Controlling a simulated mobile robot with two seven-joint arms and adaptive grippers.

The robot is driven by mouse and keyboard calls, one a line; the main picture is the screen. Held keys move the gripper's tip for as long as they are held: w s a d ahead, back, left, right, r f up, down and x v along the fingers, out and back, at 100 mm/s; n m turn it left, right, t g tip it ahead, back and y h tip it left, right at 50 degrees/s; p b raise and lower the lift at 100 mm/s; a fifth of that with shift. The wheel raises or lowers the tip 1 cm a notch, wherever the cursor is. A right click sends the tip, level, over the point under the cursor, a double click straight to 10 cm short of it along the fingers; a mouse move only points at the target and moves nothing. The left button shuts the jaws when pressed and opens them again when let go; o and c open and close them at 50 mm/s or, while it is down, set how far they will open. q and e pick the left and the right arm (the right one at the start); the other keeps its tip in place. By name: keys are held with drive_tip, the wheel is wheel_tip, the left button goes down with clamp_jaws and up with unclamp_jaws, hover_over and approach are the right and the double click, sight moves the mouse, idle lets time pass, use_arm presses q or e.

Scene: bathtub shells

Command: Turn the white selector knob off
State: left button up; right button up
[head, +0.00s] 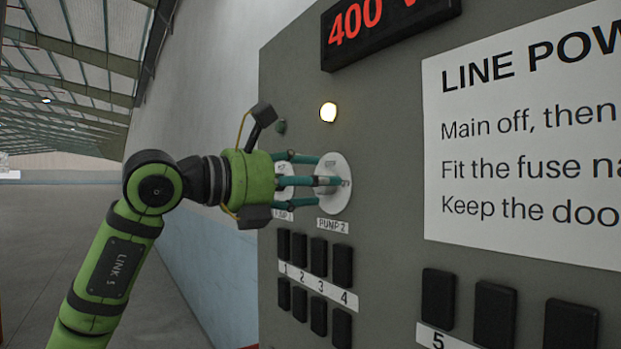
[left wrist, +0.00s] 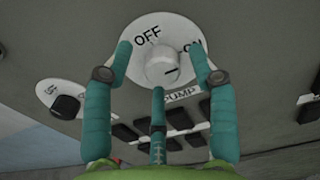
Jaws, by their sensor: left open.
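The white selector knob (left wrist: 162,68) sits in the middle of a round white plate marked OFF and ON, with a label reading PUMP below it. A short dark mark shows on the right part of the knob's face; which word it points to is hard to tell. In the head view the plate (head: 334,205) is above the PUMP 2 label, and my fingers largely cover the knob. My left gripper (head: 327,178) is open, with its teal fingers spread around the knob, two at the sides and one below. Contact with the knob cannot be told. My right gripper is not in view.
A second white plate (head: 285,184) with a black knob (left wrist: 67,106) is close on the left. Black switches (head: 319,255) are below. A lit lamp (head: 328,112) and a red 400 display (head: 388,22) are above. A printed sign (head: 530,130) is on the right.

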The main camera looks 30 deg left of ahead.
use_arm(q)
drive_tip(key=c, duration=1.1)
drive_tip(key=shift+r+n, duration=0.1)
drive_tip(key=shift+n, duration=0.2)
drive_tip(key=n, duration=0.5)
drive_tip(key=n+b, duration=0.1)
drive_tip(key=n, duration=0.2)
drive_tip(key=shift+s+a+r, duration=0.1)
drive_tip(key=shift+a, duration=0.15)
drive_tip(key=n, duration=0.4)
drive_tip(key=shift+n, duration=0.4)
drive_tip(key=shift+c, duration=0.2)
drive_tip(key=shift+n+b, duration=0.45)
drive_tip(key=shift+n, duration=1.75)
